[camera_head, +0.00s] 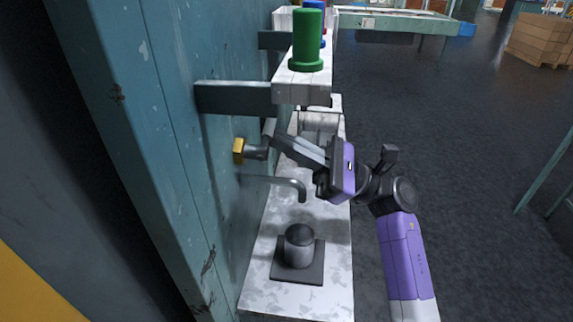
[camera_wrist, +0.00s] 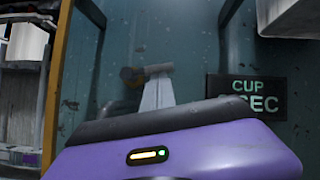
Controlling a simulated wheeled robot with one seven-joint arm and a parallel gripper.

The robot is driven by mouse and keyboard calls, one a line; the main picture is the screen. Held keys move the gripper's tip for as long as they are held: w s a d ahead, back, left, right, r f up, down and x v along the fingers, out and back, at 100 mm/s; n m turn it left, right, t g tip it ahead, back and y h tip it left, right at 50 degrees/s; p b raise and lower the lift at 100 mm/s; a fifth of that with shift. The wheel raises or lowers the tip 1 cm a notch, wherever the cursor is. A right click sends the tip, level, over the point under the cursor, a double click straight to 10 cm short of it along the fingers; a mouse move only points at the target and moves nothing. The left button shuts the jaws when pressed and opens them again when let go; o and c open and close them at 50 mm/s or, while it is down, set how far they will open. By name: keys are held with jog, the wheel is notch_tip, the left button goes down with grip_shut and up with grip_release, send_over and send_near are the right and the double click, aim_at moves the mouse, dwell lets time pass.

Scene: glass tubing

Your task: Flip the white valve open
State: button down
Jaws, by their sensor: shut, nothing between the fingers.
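A brass-yellow fitting (camera_head: 238,150) with a short grey stem (camera_head: 257,152) sticks out of the teal wall, above a bent grey spout (camera_head: 290,182). No clearly white valve handle shows; I cannot tell whether this fitting is its base. My gripper (camera_head: 271,133) is shut and empty, its fingers reaching left to just beside and above the stem. Whether they touch it I cannot tell. In the wrist view, the shut fingers (camera_wrist: 157,92) point at the wall, and the dull yellow fitting (camera_wrist: 130,76) shows partly behind their tips, to the left.
A green cylinder (camera_head: 307,45) stands on a higher shelf block. A sign (camera_wrist: 247,97) hangs right of the fingers. Open floor lies to the right.

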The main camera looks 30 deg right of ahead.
notch_tip(320, 180, up, 7)
jog(key=s+a+n+g+h+b, duration=0.1)
jog(key=s+n+g+h+b, duration=0.1)
jog(key=n+g+b, duration=0.8)
jog(key=n+h+b, duration=0.1)
jog(key=n+b, duration=0.7)
jog(key=b, duration=0.2)
jog(key=shift+a+r+n+g, duration=0.15)
jog(key=shift+a+n+g, duration=0.1)
jog(key=shift+n+g, duration=0.05)
jog(key=shift+b, duration=0.3)
